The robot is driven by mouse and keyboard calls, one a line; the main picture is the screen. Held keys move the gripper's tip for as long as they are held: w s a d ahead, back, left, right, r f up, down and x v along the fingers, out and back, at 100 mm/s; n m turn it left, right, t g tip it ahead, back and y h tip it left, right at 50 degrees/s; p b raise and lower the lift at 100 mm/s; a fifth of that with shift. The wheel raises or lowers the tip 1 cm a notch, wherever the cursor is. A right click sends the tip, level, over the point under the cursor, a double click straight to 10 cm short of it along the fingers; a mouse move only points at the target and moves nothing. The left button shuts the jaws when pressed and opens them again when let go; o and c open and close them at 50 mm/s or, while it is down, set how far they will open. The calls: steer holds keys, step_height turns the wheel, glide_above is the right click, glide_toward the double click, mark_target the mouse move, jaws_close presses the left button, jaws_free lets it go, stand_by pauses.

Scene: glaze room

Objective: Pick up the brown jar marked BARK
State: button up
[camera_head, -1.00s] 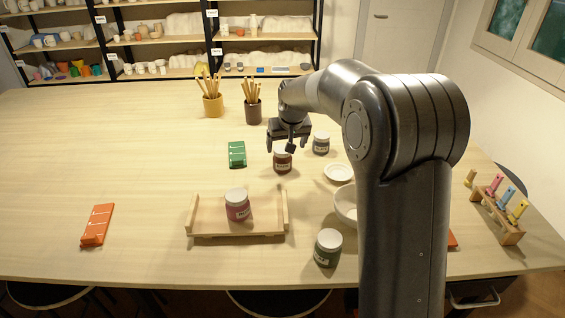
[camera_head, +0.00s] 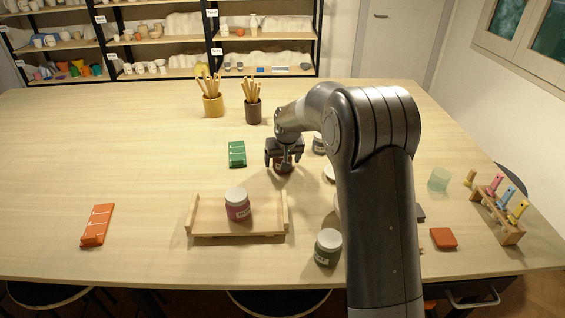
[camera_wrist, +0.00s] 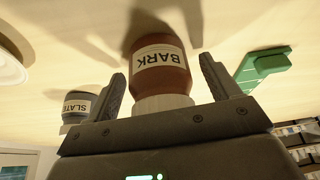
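The brown jar marked BARK (camera_wrist: 161,78) shows upside down in the wrist view, with its pale lid towards my gripper. One finger stands on each side of it, with gaps between fingers and jar. In the head view my gripper (camera_head: 284,160) points down over the jar (camera_head: 282,168), which is partly hidden behind it. My gripper is open, and the jar still stands on the table.
A grey jar marked SLATE (camera_wrist: 78,106) stands close by. A green block (camera_head: 237,154) lies left of my gripper. The left of the table is mostly clear.

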steer(key=c, duration=1.2)
steer(key=shift+o, duration=0.2)
steer(key=shift+r, duration=0.1)
